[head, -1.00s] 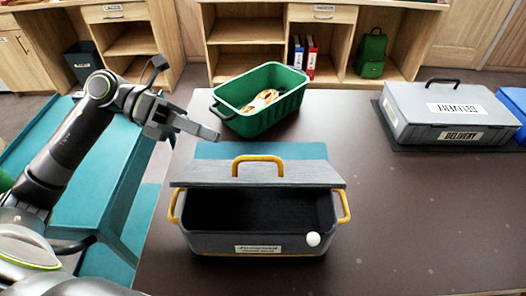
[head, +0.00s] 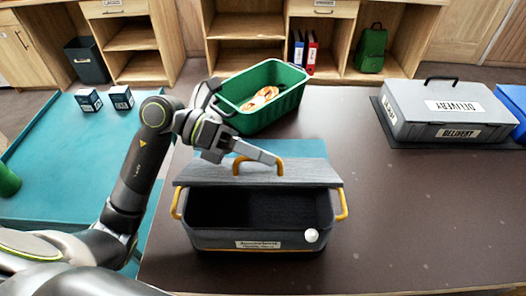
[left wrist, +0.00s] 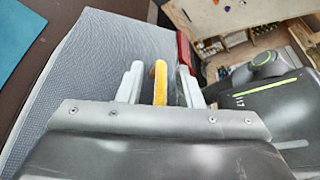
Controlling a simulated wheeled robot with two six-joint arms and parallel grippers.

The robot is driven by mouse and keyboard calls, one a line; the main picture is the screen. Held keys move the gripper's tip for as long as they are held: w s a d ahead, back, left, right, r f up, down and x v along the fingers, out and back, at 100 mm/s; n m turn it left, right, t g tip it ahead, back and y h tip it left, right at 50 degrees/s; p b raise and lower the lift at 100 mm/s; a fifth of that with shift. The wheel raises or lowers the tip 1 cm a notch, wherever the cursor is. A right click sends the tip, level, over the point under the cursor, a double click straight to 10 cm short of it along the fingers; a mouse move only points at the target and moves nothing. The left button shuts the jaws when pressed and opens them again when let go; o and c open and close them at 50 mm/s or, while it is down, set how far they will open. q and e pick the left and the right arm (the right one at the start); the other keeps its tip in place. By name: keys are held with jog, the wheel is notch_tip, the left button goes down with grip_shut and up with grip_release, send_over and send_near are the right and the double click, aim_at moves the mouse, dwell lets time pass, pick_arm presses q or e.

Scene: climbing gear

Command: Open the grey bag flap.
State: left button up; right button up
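The grey bag (head: 258,241) stands on the brown table with its dark inside showing at the front. Its grey flap (head: 315,172) lies across the back of the opening and carries a yellow handle (head: 281,166). A white round knob (head: 311,235) is on the bag's front right. My left gripper (head: 278,162) is at the flap handle. In the left wrist view its two fingers (left wrist: 160,85) stand on either side of the yellow handle (left wrist: 160,72), with a gap on each side. The flap's textured surface (left wrist: 100,50) fills that view's left. My right gripper is out of view.
A green crate (head: 282,115) with coiled rope (head: 262,97) stands behind the bag. A grey delivery case (head: 445,105) is at the back right. A teal table (head: 45,130) with two small boxes is at left.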

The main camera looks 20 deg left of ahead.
pick_arm(q)
jog(key=shift+d, duration=0.3)
grip_shut()
dwell(0.3)
